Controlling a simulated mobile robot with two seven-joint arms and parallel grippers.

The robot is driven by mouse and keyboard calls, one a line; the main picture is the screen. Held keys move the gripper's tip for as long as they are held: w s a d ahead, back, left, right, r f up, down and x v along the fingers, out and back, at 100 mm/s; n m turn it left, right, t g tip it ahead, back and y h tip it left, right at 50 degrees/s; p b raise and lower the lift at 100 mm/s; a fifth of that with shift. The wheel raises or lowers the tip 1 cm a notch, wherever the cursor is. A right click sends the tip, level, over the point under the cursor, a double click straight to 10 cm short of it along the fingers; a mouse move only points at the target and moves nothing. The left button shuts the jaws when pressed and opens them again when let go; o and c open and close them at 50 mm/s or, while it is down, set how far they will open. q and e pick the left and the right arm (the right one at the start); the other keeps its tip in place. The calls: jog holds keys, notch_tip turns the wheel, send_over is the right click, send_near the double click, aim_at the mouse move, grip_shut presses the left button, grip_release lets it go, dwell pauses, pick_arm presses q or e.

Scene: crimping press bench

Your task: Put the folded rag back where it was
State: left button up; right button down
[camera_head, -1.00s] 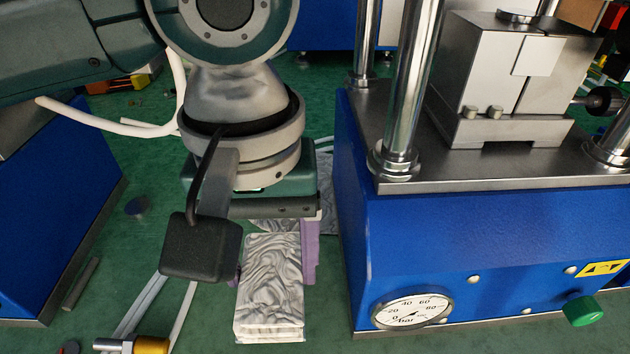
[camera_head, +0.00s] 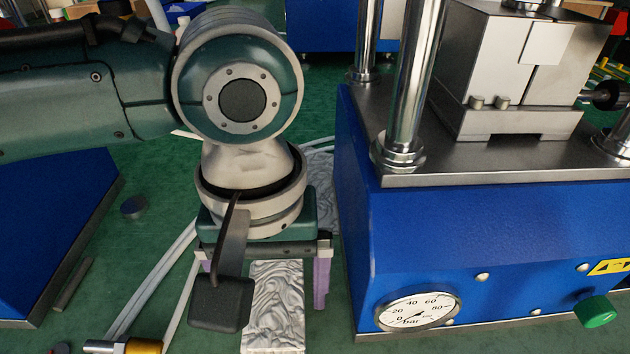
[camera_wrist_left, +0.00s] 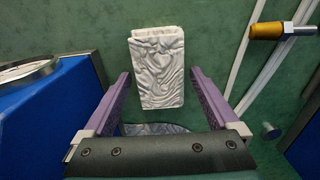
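The folded rag (camera_head: 275,318) is a white-grey wrinkled rectangular bundle low in the head view, partly hidden by my left gripper and cut by the frame's lower edge. In the left wrist view the whole rag (camera_wrist_left: 157,68) shows, lying on the green surface. My left gripper (camera_head: 264,290) points down over the rag. In the wrist view its two purple fingers (camera_wrist_left: 160,74) are spread wide, one on each side of the rag, with green visible between each finger and the rag. My right gripper is not in view.
The blue press (camera_head: 480,255) with a pressure gauge (camera_head: 417,312) stands close on the right. A blue block (camera_head: 55,235) is on the left. Pale hoses (camera_head: 160,275) and a yellow-banded fitting (camera_head: 145,346) lie left of the gripper. A grey patterned patch (camera_head: 319,170) lies behind the gripper.

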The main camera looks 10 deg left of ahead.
aim_at(276, 297)
pick_arm(q)
jog(key=shift+o, duration=0.2)
jog(key=shift+r, duration=0.25)
notch_tip(276, 297, up, 12)
jog(key=p, duration=0.3)
jog(key=shift+p, duration=0.4)
